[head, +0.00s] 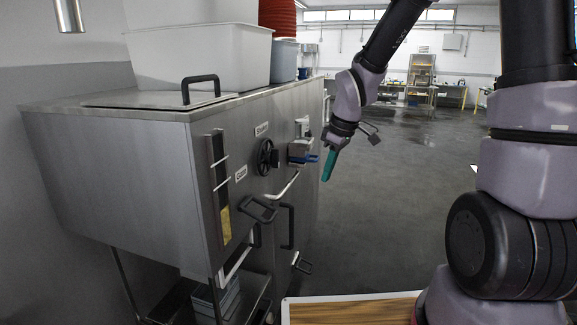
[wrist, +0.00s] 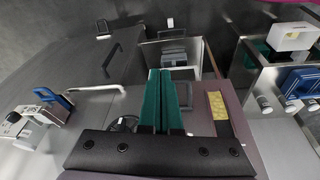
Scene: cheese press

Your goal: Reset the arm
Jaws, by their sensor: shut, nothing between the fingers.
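My gripper (head: 329,165) hangs from the arm to the right of the steel press cabinet (head: 150,190), in free air and pointing down. Its green fingers are together with nothing between them. In the wrist view the two green fingers of my gripper (wrist: 165,75) lie side by side in front of the cabinet's front. No object is held.
The cabinet front carries a black handwheel (head: 267,157), a blue-handled valve (head: 303,153) and a black handle (head: 257,209). A white tub (head: 200,55) stands on top. A wooden board (head: 350,311) lies low in front. Open floor (head: 420,170) stretches to the right.

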